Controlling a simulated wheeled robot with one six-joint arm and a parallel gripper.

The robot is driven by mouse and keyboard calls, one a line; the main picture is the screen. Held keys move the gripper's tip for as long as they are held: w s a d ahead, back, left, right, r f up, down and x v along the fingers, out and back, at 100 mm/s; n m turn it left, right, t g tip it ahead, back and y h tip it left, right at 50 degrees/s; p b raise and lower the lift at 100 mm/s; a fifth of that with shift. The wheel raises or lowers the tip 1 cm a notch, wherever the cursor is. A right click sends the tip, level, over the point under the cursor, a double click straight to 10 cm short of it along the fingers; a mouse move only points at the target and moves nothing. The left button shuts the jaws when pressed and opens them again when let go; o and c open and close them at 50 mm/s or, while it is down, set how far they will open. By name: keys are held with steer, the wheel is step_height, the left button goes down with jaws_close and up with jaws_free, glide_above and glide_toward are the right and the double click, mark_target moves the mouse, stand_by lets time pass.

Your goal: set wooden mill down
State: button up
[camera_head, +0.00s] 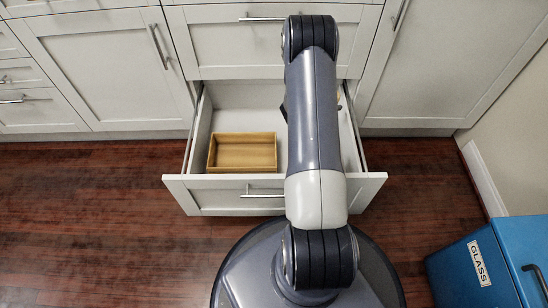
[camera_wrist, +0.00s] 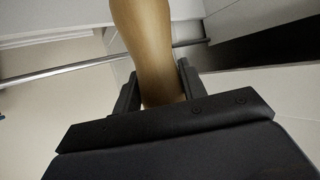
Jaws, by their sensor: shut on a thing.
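The wooden mill (camera_wrist: 150,45) is a tall, light brown, curved body in the wrist view. My gripper (camera_wrist: 160,88) is shut on it, with one dark finger on each side. The mill's top end runs out of the picture, and its near end is partly hidden by the gripper's dark body. In the head view my arm hides most of the mill and the gripper; only a small brownish bit shows beside the arm. The open drawer (camera_head: 225,183) lies below the arm, with a shallow wooden box (camera_head: 243,136) in its left part.
White cabinet doors and drawer fronts (camera_head: 95,70) line the back. A long bar handle (camera_wrist: 60,72) shows in the wrist view. A blue bin marked GLASS (camera_head: 480,265) stands at the lower right. The dark wooden floor (camera_head: 90,220) is clear at left.

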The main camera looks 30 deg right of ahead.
steer(key=shift+m+g, duration=0.4)
steer(key=f+b, duration=0.1)
steer(key=f, duration=0.1)
steer(key=d+f+b, duration=0.1)
steer(key=s+f+b, duration=0.1)
steer(key=f, duration=0.1)
steer(key=shift+d+f, duration=0.3)
step_height(320, 180, down, 10)
steer(key=b, duration=0.4)
steer(key=shift+r+b, duration=0.15)
steer(key=shift+b, duration=0.25)
steer(key=shift+f, duration=0.2)
steer(key=o, duration=1.1)
steer(key=shift+r, duration=0.25)
steer(key=p+v, duration=0.4)
steer(key=v, duration=0.8)
